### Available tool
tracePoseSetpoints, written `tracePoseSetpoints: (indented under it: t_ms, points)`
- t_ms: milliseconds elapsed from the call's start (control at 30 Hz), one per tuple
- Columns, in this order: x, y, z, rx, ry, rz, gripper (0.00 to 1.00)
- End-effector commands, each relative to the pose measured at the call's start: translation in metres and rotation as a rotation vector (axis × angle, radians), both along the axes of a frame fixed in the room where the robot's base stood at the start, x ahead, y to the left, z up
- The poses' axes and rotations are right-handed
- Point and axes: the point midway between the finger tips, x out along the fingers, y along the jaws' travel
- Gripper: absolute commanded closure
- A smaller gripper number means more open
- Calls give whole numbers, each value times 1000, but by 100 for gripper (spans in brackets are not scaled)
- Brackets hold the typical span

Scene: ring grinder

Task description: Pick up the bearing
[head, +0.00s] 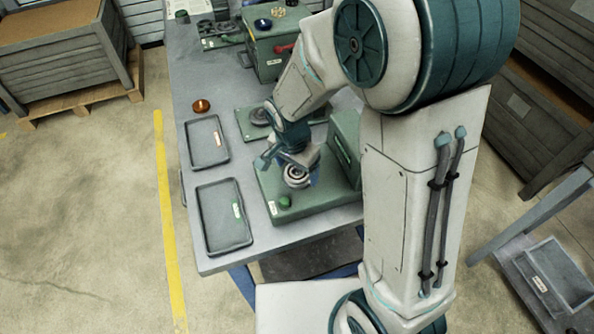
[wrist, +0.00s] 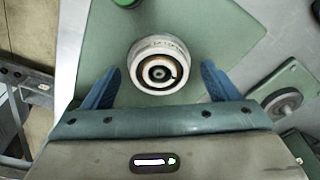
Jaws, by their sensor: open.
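The round part that looks like the bearing (head: 297,178) sits on the green grinder base near the table's front. In the wrist view the bearing (wrist: 158,66) shows concentric pale and dark rings around a dark centre, on a pale round seat. I cannot tell where the bearing ends and the seat begins. My gripper (head: 291,168) is above it, pointing down. In the wrist view my gripper (wrist: 160,72) is open, with one blue finger to each side of the bearing and visible gaps between. Nothing is held.
A green button (head: 285,202) is on the grinder base (head: 315,208) near the bearing. Two grey trays (head: 208,142) (head: 209,247) lie along the table's left side. An amber disc (head: 201,106) lies behind them. A green plate with a round grey part (wrist: 284,103) is nearby.

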Motion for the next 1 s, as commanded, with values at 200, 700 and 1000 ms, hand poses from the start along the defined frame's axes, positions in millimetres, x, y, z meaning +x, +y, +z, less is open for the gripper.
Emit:
tracePoseSetpoints:
  t_ms: [200,700,1000]
  points:
    - [0,0,-2,0,-1,0,19]
    - [1,0,-1,1,-2,0,79]
    - [1,0,15,2,-5,1,79]
